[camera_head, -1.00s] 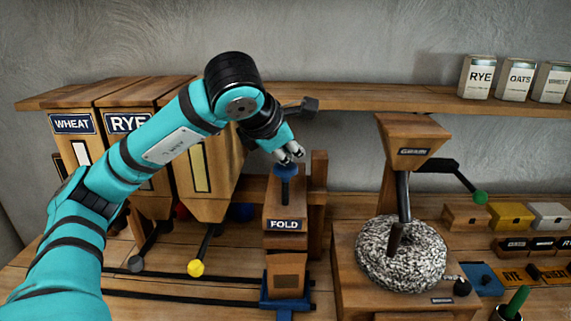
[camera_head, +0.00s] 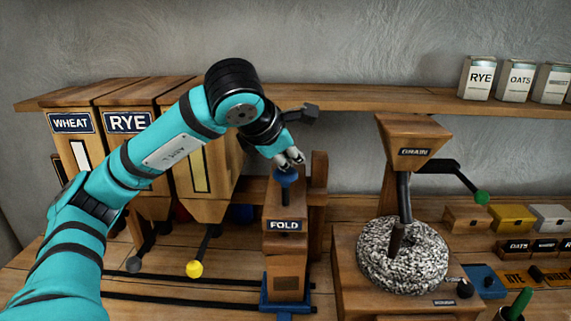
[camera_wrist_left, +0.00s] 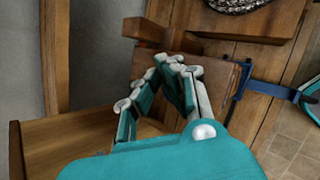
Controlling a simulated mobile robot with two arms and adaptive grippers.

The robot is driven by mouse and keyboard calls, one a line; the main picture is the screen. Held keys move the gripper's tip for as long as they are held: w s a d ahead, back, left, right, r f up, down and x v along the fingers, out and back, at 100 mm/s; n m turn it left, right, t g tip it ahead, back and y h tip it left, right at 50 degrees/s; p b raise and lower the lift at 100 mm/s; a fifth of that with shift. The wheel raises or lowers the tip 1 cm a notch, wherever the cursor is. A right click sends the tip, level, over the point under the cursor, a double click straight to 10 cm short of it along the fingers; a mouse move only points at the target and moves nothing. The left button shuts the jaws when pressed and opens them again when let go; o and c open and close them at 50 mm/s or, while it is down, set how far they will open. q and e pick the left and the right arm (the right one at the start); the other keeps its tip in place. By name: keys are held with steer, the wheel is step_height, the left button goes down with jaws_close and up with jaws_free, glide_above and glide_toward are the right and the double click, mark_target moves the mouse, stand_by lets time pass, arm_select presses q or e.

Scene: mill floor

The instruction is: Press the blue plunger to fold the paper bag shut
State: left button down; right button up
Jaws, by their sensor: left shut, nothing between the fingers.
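The blue plunger (camera_head: 286,176) stands on top of the wooden fold press (camera_head: 284,207), which carries a FOLD label. My left gripper (camera_head: 291,160) is shut and empty, with its fingertips at the top of the plunger; they appear to touch it. The brown paper bag (camera_head: 286,284) is below the press head in a blue holder (camera_head: 287,305); its top edge is hard to make out. In the left wrist view the closed fingers (camera_wrist_left: 170,62) are over the wooden press (camera_wrist_left: 214,88), and they hide the plunger.
Left of the press are WHEAT and RYE bins (camera_head: 127,122), with a yellow-knobbed lever (camera_head: 194,268) close by. A grain mill with a speckled stone (camera_head: 402,257) stands to the right. A wooden shelf (camera_head: 380,99) runs behind my arm.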

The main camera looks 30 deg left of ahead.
arm_select(q)
steer(key=shift+f+b, duration=1.1)
steer(key=shift+f, duration=0.2)
stand_by(0.7)
steer(key=shift+r, duration=0.1)
steer(key=shift+r+p, duration=1.85)
steer(key=shift+r, duration=0.65)
step_height(320, 180, up, 5)
steer(key=p, duration=0.3)
steer(key=shift+p, duration=0.4)
